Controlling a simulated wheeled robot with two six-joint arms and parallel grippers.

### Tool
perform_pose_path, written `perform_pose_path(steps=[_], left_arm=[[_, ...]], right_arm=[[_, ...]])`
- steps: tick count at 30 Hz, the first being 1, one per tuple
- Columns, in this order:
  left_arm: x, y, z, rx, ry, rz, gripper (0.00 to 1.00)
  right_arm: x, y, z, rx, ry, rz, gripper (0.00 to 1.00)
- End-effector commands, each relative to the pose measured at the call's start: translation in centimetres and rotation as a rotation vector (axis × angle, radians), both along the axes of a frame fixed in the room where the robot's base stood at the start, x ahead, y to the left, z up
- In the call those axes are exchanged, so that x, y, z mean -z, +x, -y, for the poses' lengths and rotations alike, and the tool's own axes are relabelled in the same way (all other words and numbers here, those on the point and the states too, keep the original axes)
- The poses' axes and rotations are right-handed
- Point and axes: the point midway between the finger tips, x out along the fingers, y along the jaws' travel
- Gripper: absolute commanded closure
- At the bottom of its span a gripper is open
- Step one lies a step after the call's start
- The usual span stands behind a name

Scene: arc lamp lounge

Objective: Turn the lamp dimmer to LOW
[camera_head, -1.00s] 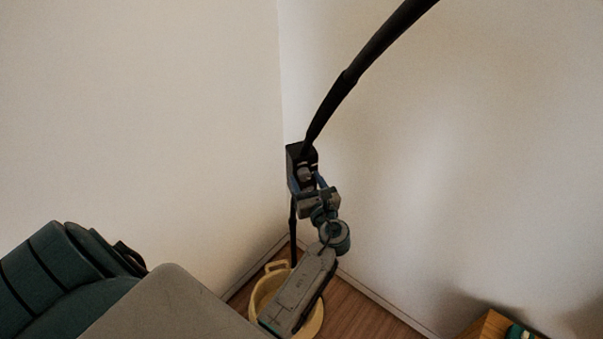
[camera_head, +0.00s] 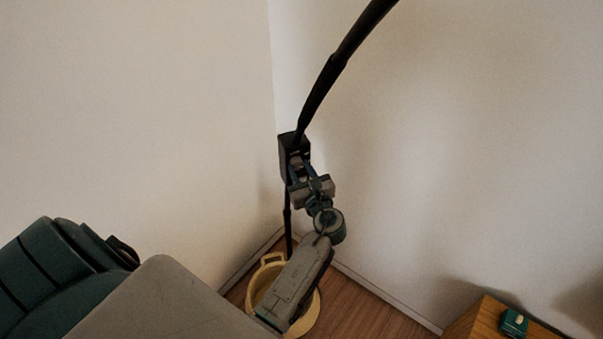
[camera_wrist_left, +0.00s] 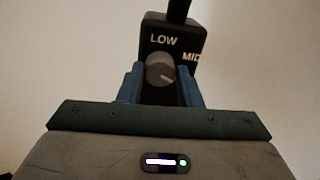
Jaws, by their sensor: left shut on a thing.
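The lamp dimmer is a black box (camera_head: 287,150) on the dark lamp pole, near the room corner. In the left wrist view its face carries the white words LOW, at the top, and MID, to the right and partly cut off. Its round grey knob (camera_wrist_left: 160,68) has a short pale mark that sits toward the lower right, not by LOW. My left gripper (camera_head: 300,168) is shut on the knob, with a blue finger on either side; it also shows in the left wrist view (camera_wrist_left: 161,80). My right gripper is not in view.
A yellow basket (camera_head: 268,262) stands on the wooden floor (camera_head: 350,300) below my left arm. A green armchair (camera_head: 50,275) is at the lower left. A wooden cabinet (camera_head: 480,318) with a small green object (camera_head: 514,322) is at the lower right. Walls meet close behind the lamp.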

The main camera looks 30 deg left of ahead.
Motion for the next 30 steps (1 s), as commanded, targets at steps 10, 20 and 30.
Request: perform_pose_path(steps=[10, 20, 30], left_arm=[[0.4, 0.1, -0.1, 0.001, -0.171, 0.253, 0.91], [0.4, 0.1, -0.1, 0.004, -0.351, 0.511, 0.91], [0.4, 0.1, -0.1, 0.006, -0.535, 0.777, 0.91]], right_arm=[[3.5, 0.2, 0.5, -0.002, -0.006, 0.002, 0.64], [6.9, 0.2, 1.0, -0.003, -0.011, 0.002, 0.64], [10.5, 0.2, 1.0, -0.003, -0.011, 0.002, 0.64]])
